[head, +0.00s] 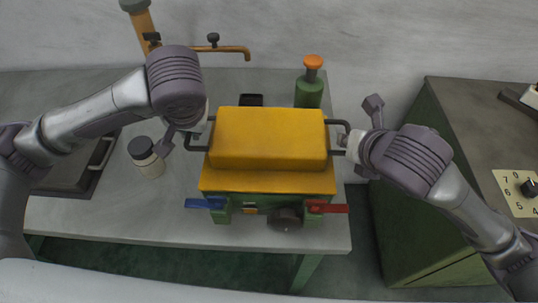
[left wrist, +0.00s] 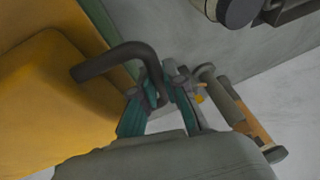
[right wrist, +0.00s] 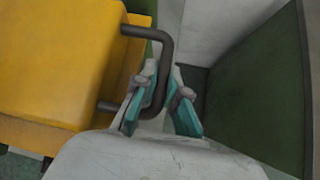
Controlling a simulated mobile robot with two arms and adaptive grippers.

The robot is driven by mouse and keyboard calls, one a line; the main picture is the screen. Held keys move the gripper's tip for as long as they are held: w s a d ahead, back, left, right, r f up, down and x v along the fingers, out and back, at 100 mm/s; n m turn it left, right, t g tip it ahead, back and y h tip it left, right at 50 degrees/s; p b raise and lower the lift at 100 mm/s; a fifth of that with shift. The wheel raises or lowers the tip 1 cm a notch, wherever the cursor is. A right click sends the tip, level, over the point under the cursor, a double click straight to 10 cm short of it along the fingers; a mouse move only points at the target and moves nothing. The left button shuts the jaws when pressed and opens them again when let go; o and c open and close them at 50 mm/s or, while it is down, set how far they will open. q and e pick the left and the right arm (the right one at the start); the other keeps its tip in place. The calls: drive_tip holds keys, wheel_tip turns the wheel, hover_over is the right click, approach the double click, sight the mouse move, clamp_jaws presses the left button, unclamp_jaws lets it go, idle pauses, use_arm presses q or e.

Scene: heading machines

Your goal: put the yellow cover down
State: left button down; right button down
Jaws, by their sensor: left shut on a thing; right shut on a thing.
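The yellow cover (head: 270,138) is a box-like lid with a dark bar handle on each side. It sits over the green machine (head: 262,208) on the grey table, and I cannot tell whether it touches it. My left gripper (head: 192,137) is shut on the left handle, which shows between its fingers (left wrist: 163,95) in the left wrist view. My right gripper (head: 358,150) is at the right handle; in the right wrist view its fingers (right wrist: 163,95) are around that handle (right wrist: 166,60). The machine's upper part is hidden under the cover.
A blue lever (head: 205,203) and a red lever (head: 327,208) stick out at the machine's front. A green cabinet (head: 425,190) stands to the right.

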use_arm(q)
drive_tip(key=shift+a+f, duration=0.15)
drive_tip(key=shift+f, duration=0.35)
use_arm(e)
drive_tip(key=shift+d+f, duration=0.15)
drive_tip(key=shift+f, duration=0.35)
use_arm(q)
drive_tip(key=c, duration=1.5)
unclamp_jaws()
drive_tip(key=shift+r, duration=0.15)
use_arm(e)
drive_tip(key=c, duration=1.5)
unclamp_jaws()
drive_tip(key=shift+r, duration=0.15)
use_arm(q)
drive_tip(key=shift+o, duration=1.4)
use_arm(e)
drive_tip(key=shift+o, duration=1.4)
use_arm(q)
drive_tip(key=v, duration=1.1)
drive_tip(key=shift+s+d+r, duration=0.2)
drive_tip(key=shift+d+r, duration=0.05)
drive_tip(key=shift+r, duration=0.05)
drive_tip(key=shift+s+r, duration=0.1)
use_arm(e)
drive_tip(key=shift+r, duration=0.25)
wheel_tip(320, 180, up, 10)
drive_tip(key=shift+f, duration=0.2)
